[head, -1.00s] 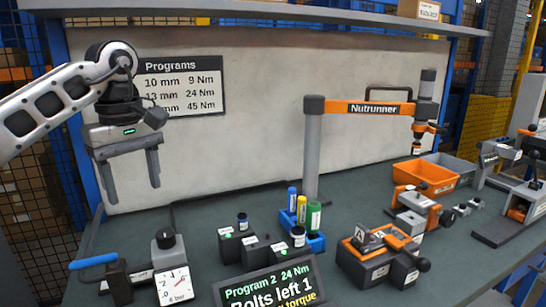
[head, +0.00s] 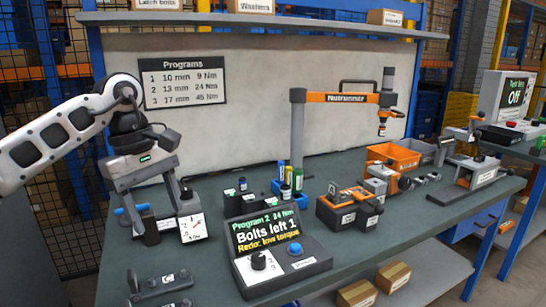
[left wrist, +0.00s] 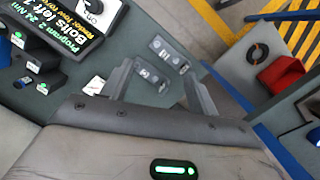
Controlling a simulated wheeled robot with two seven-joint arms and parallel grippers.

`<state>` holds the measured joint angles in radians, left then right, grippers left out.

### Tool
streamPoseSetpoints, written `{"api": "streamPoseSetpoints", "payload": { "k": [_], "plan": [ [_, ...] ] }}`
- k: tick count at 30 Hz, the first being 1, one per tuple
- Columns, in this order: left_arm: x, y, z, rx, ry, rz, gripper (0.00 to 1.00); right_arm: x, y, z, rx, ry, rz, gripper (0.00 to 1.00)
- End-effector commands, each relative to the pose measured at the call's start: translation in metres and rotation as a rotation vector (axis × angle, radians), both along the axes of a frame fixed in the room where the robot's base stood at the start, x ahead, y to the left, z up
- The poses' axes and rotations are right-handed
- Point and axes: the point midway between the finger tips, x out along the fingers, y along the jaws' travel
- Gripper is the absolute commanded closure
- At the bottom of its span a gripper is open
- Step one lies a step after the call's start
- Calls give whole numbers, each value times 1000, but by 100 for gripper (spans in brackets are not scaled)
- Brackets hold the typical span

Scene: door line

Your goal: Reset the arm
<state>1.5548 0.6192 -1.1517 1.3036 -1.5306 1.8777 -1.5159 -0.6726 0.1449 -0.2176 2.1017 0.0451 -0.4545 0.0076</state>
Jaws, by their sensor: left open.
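The orange Nutrunner arm (head: 340,98) sticks out to the right from a grey post (head: 297,140) on the bench. Its tool (head: 383,118) hangs from the arm's end above the orange bin. A controller (head: 275,255) at the bench's front reads "Program 2 24 Nm, Bolts left 1, Redo: low torque". It has a black knob (head: 258,260) and a blue button (head: 295,249). My left gripper (head: 155,215) is open and empty, pointing down at the bench's left end, left of the controller. In the left wrist view its fingers (left wrist: 157,70) hold nothing. My right gripper is not in view.
A gauge (head: 193,229) stands close by the left gripper. An orange bin (head: 395,157), a black-and-orange fixture (head: 348,210) and a test unit reading "Off" (head: 508,95) are to the right. Two grey button plates (head: 160,285) lie at the lower left.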

Motion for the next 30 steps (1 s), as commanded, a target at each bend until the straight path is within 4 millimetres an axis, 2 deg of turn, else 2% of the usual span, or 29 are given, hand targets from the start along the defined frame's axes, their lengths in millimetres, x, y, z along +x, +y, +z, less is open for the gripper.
{"api": "streamPoseSetpoints", "payload": {
  "k": [8, 11, 12, 15, 18, 21, 24, 26, 29, 30],
  "plan": [
    [-22, -84, -52, -307, 122, 37, 41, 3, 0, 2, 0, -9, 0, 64],
    [-42, -130, -72, -498, 234, 98, 41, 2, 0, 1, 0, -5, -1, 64],
    [-53, -151, -77, -596, 301, 139, 41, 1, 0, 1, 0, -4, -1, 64],
    [-80, -200, -80, -864, 526, 295, 41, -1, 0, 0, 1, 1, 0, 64],
    [-97, -230, -70, -1111, 803, 507, 41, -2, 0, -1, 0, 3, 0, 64],
    [-99, -238, -61, -1319, 1119, 762, 41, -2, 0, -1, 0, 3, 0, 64],
    [-90, -227, -64, -1479, 1464, 1050, 41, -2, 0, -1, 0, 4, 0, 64],
    [-83, -213, -75, -1552, 1682, 1236, 41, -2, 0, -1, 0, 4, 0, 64],
    [-75, -181, -111, -1628, 2058, 1567, 41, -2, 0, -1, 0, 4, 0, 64],
    [-75, -166, -130, 1545, -2079, -1603, 41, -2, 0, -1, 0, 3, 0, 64]
  ]
}}
